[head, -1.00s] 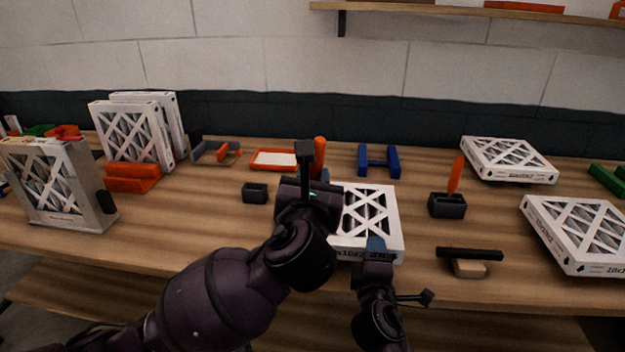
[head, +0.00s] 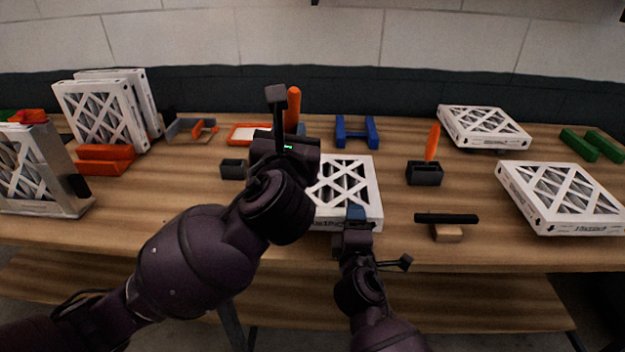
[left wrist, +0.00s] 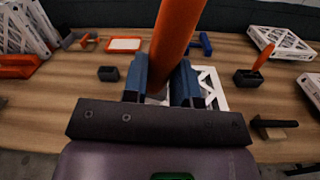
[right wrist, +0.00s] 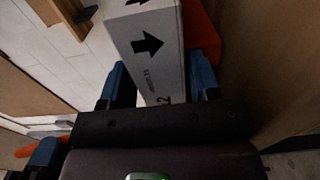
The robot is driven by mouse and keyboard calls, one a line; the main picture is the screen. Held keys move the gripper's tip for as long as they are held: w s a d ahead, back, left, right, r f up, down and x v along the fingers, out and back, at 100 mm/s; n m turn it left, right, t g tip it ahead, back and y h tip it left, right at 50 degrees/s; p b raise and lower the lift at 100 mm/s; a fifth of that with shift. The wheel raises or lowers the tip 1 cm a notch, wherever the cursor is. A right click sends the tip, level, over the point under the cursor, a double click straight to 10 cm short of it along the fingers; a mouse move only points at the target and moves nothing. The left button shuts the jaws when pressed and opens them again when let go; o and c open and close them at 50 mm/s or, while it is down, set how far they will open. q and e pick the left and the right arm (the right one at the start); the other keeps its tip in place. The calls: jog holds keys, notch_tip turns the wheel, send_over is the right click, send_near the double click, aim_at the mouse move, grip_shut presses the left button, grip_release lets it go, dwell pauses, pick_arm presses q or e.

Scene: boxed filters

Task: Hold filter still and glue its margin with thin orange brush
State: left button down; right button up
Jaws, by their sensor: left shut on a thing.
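The white filter (head: 331,190) with a lattice top lies flat mid-bench. My left gripper (head: 285,133) is above its far left part, shut on an upright orange brush handle (head: 294,105). The handle also fills the middle of the left wrist view (left wrist: 174,40); its bristles are hidden. My right gripper (head: 355,213) is at the filter's front edge. In the right wrist view, the filter's side (right wrist: 155,50) lies between its blue fingers. Whether both press on it is unclear. An orange part (right wrist: 203,35) shows beside the filter there.
A dark cup (head: 424,174) with an orange-handled tool stands right of the filter. A black-topped brush (head: 446,221) lies in front of it. Other filters (head: 560,192) lie at right, and several stand at left. A small dark box (head: 234,169) and blue holder (head: 355,132) are nearby.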

jog(key=o, duration=0.3)
jog(key=s, duration=1.2)
pick_arm(q)
jog(key=shift+s, duration=0.1)
pick_arm(e)
jog(key=shift+s, duration=0.1)
